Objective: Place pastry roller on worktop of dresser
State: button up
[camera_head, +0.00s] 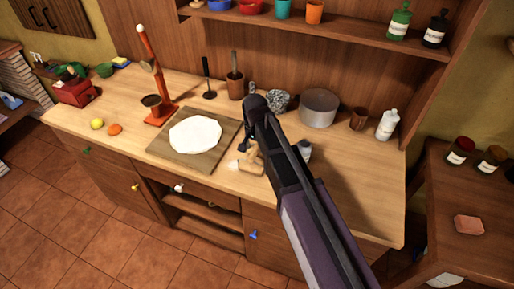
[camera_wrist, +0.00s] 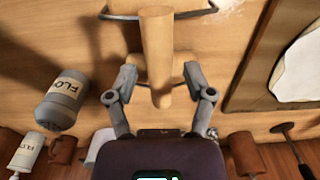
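In the head view the roller (camera_head: 253,161) is partly hidden by my arm, above the light wooden worktop of the dresser (camera_head: 350,170). My gripper (camera_wrist: 158,78) has its fingers apart, one on each side of the roller's near end, with small gaps visible. In the head view my gripper (camera_head: 246,146) is dark and small beside the roller. I cannot tell whether the roller touches the worktop.
A cutting board (camera_head: 163,150) with flat white dough (camera_head: 195,134) lies left of my gripper. A flour container (camera_wrist: 62,98) stands close by. A grey pot (camera_head: 319,107), a brown mug (camera_head: 358,118) and a white bottle (camera_head: 387,124) stand at the back right. The front right worktop is clear.

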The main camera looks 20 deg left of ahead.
aim_at(256, 148)
notch_tip(256, 148, up, 11)
jog(key=p, duration=1)
jog(key=shift+f, duration=0.15)
dwell(0.7)
jog(key=s+d, duration=0.2)
jog(key=d, duration=1.6)
jog(key=s+d, duration=0.3)
jog(key=d, duration=1.6)
jog(key=shift+s+d+n, duration=0.15)
jog(key=shift+s+n, duration=0.1)
jog(key=shift+n, duration=0.15)
notch_tip(256, 148, down, 4)
jog(key=b, duration=0.4)
jog(key=shift+f, duration=0.25)
